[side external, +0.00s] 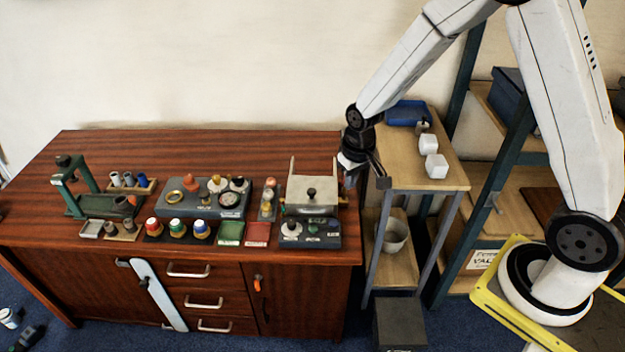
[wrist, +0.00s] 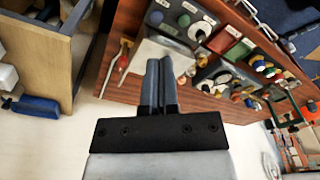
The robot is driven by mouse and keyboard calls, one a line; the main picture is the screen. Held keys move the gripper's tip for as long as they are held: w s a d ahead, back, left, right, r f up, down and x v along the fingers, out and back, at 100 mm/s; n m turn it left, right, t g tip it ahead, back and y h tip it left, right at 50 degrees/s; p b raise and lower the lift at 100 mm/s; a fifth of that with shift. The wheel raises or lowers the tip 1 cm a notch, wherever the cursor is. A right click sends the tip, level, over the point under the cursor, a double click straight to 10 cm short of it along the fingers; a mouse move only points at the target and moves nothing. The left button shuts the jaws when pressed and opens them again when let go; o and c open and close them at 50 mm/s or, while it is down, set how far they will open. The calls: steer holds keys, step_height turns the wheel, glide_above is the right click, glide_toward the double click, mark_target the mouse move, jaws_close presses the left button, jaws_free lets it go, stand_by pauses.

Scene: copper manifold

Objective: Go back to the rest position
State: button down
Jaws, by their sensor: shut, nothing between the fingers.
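My gripper (side external: 376,174) hangs at the right end of the red-brown wooden cabinet (side external: 100,230), between it and the small side table (side external: 440,180). In the wrist view its two dark fingers (wrist: 159,64) lie together with nothing between them. It is right of the steel box with a dark knob (side external: 312,183) and appears apart from it. The fingers hide a bit of the cabinet top in the wrist view. No marker of the rest position shows.

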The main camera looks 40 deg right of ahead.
steer(key=s+a+r, duration=0.1)
steer(key=s+r, duration=0.2)
steer(key=s, duration=0.3)
steer(key=s+r+n+t, duration=0.1)
steer(key=s+r, duration=0.3)
steer(key=s, duration=0.2)
steer(key=shift+s+a+r+n, duration=0.15)
steer(key=shift+s+a+n, duration=0.15)
steer(key=shift+a, duration=0.1)
steer(key=shift+w, duration=0.15)
steer(key=m+g, duration=0.2)
steer(key=m, duration=0.1)
glide_above(333, 221)
step_height(333, 221, down, 17)
steer(key=shift+f, duration=3.25)
